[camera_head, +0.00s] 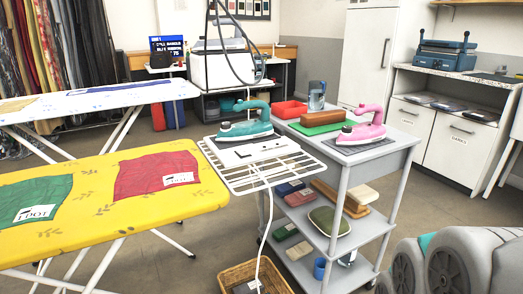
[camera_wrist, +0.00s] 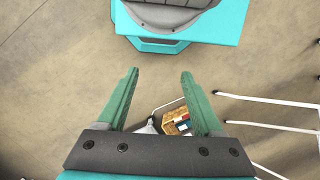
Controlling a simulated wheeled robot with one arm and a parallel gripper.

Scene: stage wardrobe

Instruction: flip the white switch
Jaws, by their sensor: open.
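I cannot make out a white switch for certain in either view. In the head view a white plate with small dark marks (camera_head: 258,150) lies on the white wire rack (camera_head: 240,183), in front of the teal iron (camera_head: 246,127). A white cord (camera_head: 268,205) hangs from the rack to a wicker basket (camera_head: 228,278) on the floor, where a small grey item (camera_head: 245,287) lies partly cut off. My gripper (camera_wrist: 159,77) is open and empty in the wrist view, pointing over bare floor. It is not visible in the head view.
A grey trolley (camera_head: 368,165) holds a pink iron (camera_head: 364,125), with brushes and boxes below. A yellow ironing board (camera_head: 90,215) stands left. White rods (camera_wrist: 270,101) and a small box of items (camera_wrist: 172,115) show in the wrist view. Floor lies open behind the boards.

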